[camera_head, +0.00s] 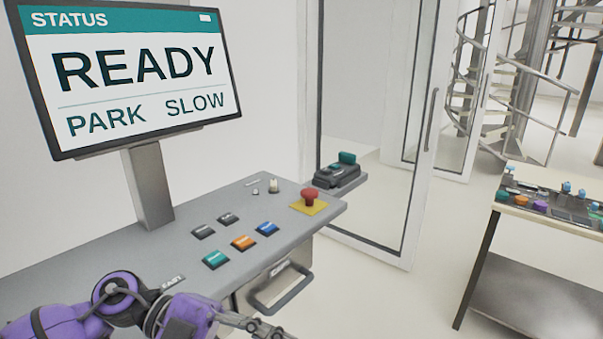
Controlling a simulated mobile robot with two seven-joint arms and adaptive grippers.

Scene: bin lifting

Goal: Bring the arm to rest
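A grey control console (290,222) fills the lower left. It carries a teal button (216,259), an orange button (243,242), a blue button (267,228) and two dark buttons (203,232) behind them. A red mushroom button (310,196) sits on a yellow plate at the right end. Small switches (273,185) stand at the back. A monitor (140,62) reads STATUS, READY, PARK, SLOW. My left arm is purple; its gripper (268,329) is at the bottom edge, in front of the console and apart from the buttons. Its finger opening is unclear. My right gripper is out of view.
A label reading FAST (172,282) is partly hidden by my arm. A handle (281,288) juts from the console front. A glass door (375,130) stands behind. A table with coloured items (555,219) is at right. The floor between is clear.

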